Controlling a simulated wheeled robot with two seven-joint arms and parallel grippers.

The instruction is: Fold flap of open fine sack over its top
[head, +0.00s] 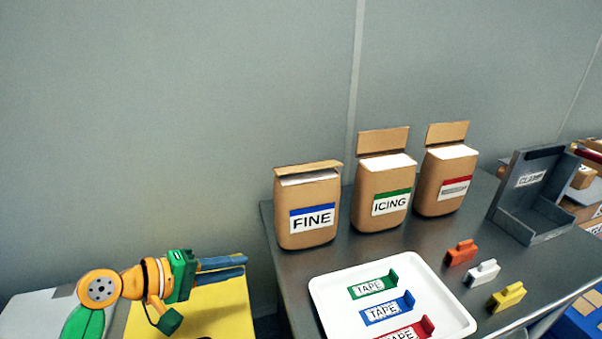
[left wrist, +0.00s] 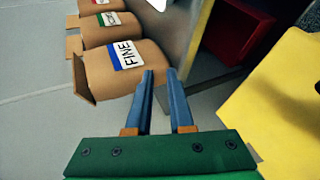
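The FINE sack (head: 307,232) is a brown paper sack with a blue-striped label, standing upright at the table's left end. Its flap (head: 308,167) lies at a low tilt over the back of the top, and a white strip of the top shows beneath it. In the left wrist view the sack (left wrist: 135,80) appears sideways beyond the fingertips, with its flap (left wrist: 84,81) at the far left. My left gripper (head: 243,266) is left of and below the sack, apart from it. Its blue fingers (left wrist: 160,75) have an empty gap between them. My right gripper is not in view.
The ICING sack (head: 380,212) and a red-labelled sack (head: 444,187) stand to the right, flaps upright. A white tray (head: 322,286) with several tape pieces lies in front. Small coloured blocks (head: 482,273) and a grey CLAMP holder (head: 545,221) are at right. A wall stands behind.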

